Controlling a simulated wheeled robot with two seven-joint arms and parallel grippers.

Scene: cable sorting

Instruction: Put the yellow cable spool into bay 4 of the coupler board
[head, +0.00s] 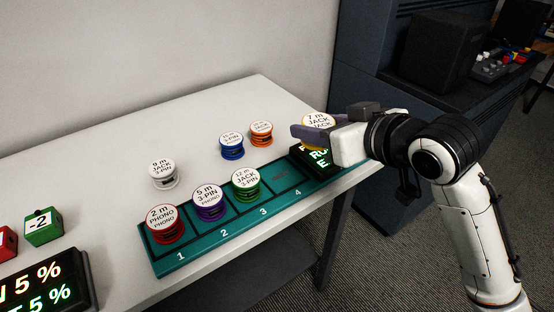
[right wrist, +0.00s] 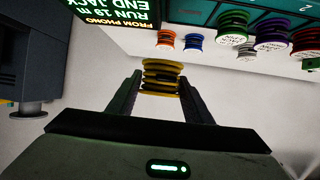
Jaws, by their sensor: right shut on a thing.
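The yellow spool (head: 318,120), with a white label reading 7 m JACK, is between the fingers of my right gripper (head: 312,132). In the right wrist view the yellow spool (right wrist: 162,77) sits between the two fingertips, and the gripper is shut on it. The teal coupler board (head: 213,245) lies along the table's front edge. Bay 4 (head: 287,175) is empty. The gripper and spool are above the table, beyond bay 4 and to its right. My left gripper is not in view.
Bays 1 to 3 hold a red spool (head: 164,225), a purple spool (head: 208,204) and a green spool (head: 246,184). White (head: 163,175), blue (head: 231,147) and orange (head: 261,134) spools stand behind. A black display (head: 322,172) adjoins bay 4. A green block (head: 43,228) is left.

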